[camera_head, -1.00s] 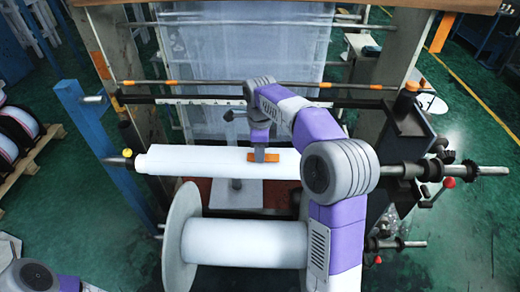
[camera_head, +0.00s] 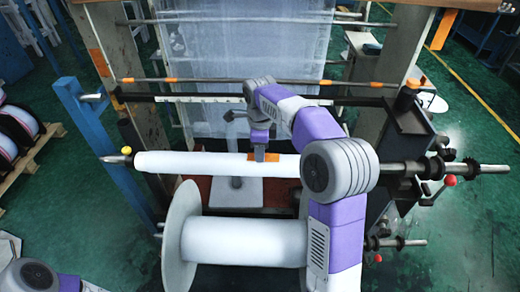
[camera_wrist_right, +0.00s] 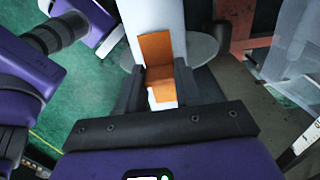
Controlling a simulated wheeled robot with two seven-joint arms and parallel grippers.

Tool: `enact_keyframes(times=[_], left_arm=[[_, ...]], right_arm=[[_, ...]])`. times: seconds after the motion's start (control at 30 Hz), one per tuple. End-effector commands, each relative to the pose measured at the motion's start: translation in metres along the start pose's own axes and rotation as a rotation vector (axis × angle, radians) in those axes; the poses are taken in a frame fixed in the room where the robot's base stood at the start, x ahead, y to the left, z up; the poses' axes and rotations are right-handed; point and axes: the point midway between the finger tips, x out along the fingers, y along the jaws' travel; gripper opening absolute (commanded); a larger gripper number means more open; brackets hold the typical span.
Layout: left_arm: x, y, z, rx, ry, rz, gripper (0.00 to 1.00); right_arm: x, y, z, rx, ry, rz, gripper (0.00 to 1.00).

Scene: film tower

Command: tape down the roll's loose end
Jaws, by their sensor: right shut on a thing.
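The white film roll (camera_head: 195,163) lies across the frame on a shaft. Its surface looks smooth, and I cannot make out a separate loose end. My right gripper (camera_head: 260,155) is over the roll, right of its middle, pointing down. The orange tape (camera_head: 288,157) shows at the gripper, against the roll. In the right wrist view the orange tape (camera_wrist_right: 157,48) lies bent between the fingers of my right gripper (camera_wrist_right: 160,88), with the white roll (camera_wrist_right: 138,14) behind it. The fingers are shut on the tape. My left gripper is not in view.
A large white spool (camera_head: 245,242) stands in front of and below the roll. A dark bar (camera_head: 200,98) and a hanging film sheet (camera_head: 235,55) are behind. A blue post (camera_head: 105,150) is at the left, and a dark machine housing (camera_head: 405,140) at the right.

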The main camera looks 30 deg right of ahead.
Motion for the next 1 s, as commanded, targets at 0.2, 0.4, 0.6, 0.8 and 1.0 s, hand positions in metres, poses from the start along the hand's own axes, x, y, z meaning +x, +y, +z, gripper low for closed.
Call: enact_keyframes(times=[0.2, 0.4, 0.6, 0.8, 1.0], left_arm=[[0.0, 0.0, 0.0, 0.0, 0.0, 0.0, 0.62], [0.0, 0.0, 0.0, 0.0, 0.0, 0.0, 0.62], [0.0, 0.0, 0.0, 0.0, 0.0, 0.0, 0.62], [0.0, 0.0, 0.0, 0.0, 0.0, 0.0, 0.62], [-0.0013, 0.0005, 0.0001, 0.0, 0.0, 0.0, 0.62]], right_arm=[[0.0005, 0.0002, 0.0001, 0.0, 0.0, 0.001, 0.07], [0.0005, 0.0002, 0.0001, 0.0, 0.0, 0.001, 0.07], [0.0005, 0.0002, 0.0001, 0.0, 0.0, 0.001, 0.58], [0.0003, 0.0001, 0.0001, 0.0, 0.0, 0.001, 0.65], [-0.0057, -0.0004, 0.0004, 0.0, -0.001, -0.002, 0.65]])
